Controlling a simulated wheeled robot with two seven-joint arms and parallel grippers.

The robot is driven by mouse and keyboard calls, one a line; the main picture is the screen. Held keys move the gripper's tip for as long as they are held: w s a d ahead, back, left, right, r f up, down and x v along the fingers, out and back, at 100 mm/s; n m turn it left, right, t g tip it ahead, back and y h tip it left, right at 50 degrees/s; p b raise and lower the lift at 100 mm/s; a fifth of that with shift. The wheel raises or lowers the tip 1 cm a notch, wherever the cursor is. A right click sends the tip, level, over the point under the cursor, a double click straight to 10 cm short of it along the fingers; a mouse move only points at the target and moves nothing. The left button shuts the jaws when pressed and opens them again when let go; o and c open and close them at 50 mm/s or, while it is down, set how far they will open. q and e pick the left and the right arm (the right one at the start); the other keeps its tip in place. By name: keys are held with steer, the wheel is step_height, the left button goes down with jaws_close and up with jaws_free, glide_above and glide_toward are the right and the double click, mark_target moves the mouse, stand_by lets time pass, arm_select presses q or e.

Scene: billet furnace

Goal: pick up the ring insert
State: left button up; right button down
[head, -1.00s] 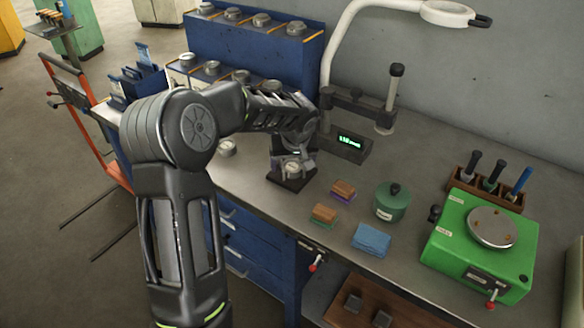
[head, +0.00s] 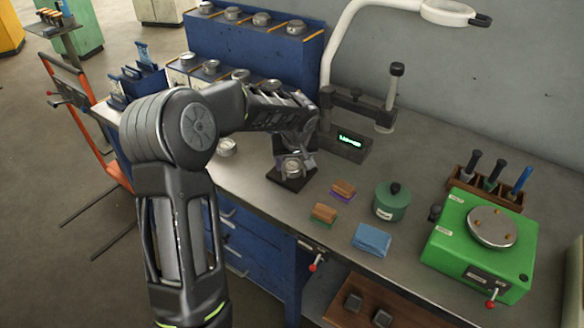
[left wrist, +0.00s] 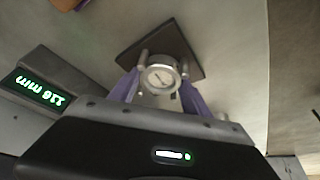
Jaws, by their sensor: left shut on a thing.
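The ring insert (head: 292,166) is a small round silver-grey metal piece with a pale face. It shows at the black square pad (head: 291,180) on the bench, partly hidden by my left gripper (head: 293,161). In the left wrist view the ring insert (left wrist: 161,77) sits between the fingertips of my left gripper (left wrist: 162,74), in front of the pad (left wrist: 163,48). The purple-sided fingers are shut on it. It appears slightly above the pad, though the gap is hard to judge. My right gripper is not in view.
A gauge stand with a lit green display (head: 350,140) is close behind the gripper. Similar round pieces stand on the blue rack (head: 255,45). Sanding blocks (head: 324,214), a green pot (head: 391,202), a blue cloth (head: 371,240) and a green machine (head: 478,250) are to the right.

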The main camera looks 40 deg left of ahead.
mark_target(293, 166)
arm_select(q)
jaws_close()
steer(key=shift+r, duration=0.1)
steer(key=shift+w+r, duration=0.1)
steer(key=shift+r, duration=0.4)
step_height(293, 166, up, 9)
steer(key=b, duration=0.1)
stand_by(0.7)
